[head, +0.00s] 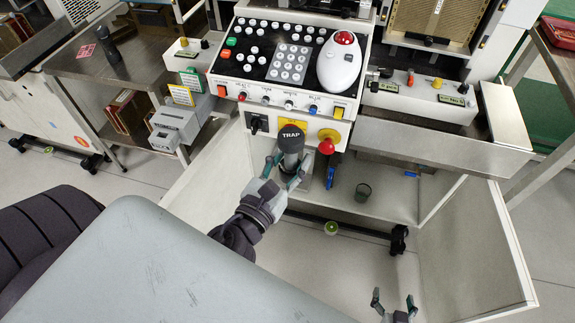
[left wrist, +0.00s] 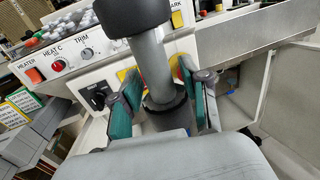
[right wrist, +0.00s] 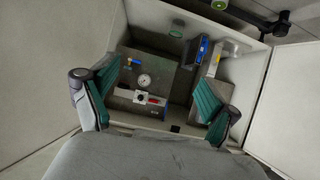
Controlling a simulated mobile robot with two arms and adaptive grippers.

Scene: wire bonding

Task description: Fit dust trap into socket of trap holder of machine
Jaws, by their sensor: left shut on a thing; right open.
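The dust trap is a grey tube (left wrist: 152,62) with a black cap marked TRAP (head: 290,137), in front of the machine's panel. My left gripper (head: 284,172) is shut on it, and in the left wrist view its teal fingers (left wrist: 160,88) flank the lower tube. The tube's lower end meets a dark ring (left wrist: 166,103); whether this is part of the trap or the trap holder's socket I cannot tell. The trap leans slightly in the left wrist view. My right gripper (head: 392,302) is open and empty at the bottom right, well away from the trap.
Open cabinet doors (head: 475,250) flank the space below. The right wrist view shows a gauge (right wrist: 144,80) inside the cabinet. Another dark cylinder (head: 108,46) is on the left bench.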

